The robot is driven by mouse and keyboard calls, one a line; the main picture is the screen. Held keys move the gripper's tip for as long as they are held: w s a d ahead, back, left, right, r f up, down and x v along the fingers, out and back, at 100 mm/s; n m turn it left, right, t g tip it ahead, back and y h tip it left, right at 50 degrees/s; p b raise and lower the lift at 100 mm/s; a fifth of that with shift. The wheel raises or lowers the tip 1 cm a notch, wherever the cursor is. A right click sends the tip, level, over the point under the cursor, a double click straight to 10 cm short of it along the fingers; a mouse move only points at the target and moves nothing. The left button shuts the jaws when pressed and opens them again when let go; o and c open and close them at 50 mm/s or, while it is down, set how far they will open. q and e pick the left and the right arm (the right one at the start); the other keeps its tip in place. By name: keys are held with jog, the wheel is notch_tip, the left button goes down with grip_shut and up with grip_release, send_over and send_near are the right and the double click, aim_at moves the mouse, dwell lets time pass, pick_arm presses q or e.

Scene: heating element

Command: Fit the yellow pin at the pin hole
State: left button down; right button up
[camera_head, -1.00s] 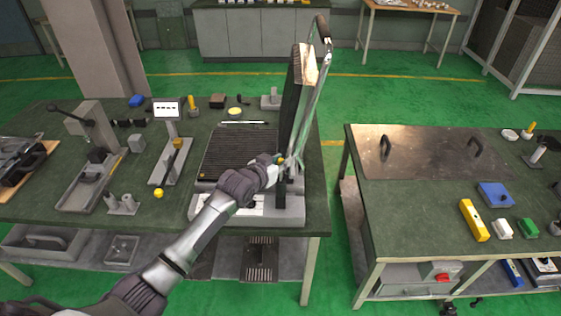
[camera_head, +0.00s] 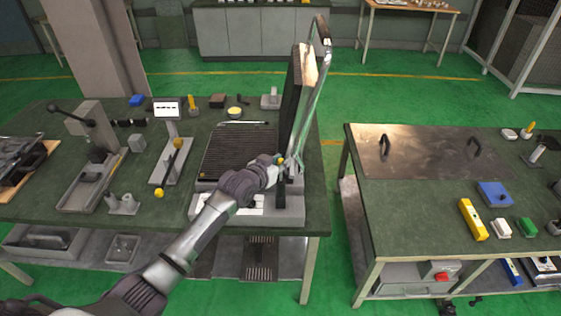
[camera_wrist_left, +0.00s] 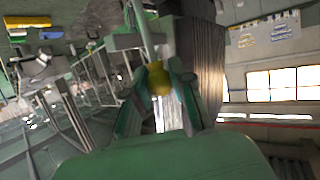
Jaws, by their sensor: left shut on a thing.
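My left gripper (camera_head: 278,160) is at the hinge side of the raised-lid press (camera_head: 210,157) on the left table. It is shut on the yellow pin (camera_head: 281,161), of which only a small yellow end shows. In the left wrist view the pin's rounded yellow head (camera_wrist_left: 158,80) sits between the two green-edged fingers (camera_wrist_left: 158,88). Beyond it are the grey metal parts of the press. The pin hole is not clearly visible, and I cannot tell whether the pin's shaft is in it. My right gripper is not in view.
The upright lid (camera_head: 296,95) and its long metal handle (camera_head: 318,85) stand close to my left gripper. A lever stand with a yellow knob (camera_head: 159,193) and a clamp fixture (camera_head: 95,165) are to the left. The right table (camera_head: 400,210) holds small blocks.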

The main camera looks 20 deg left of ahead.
pick_arm(q)
jog(key=shift+s+f+b, duration=0.1)
jog(key=shift+f+b, duration=0.85)
jog(key=shift+f, duration=0.5)
jog(key=c, duration=1.1)
grip_release()
jog(key=shift+c, duration=0.2)
jog(key=shift+o, duration=1.1)
jog(key=shift+f, duration=0.1)
jog(key=v, duration=1.2)
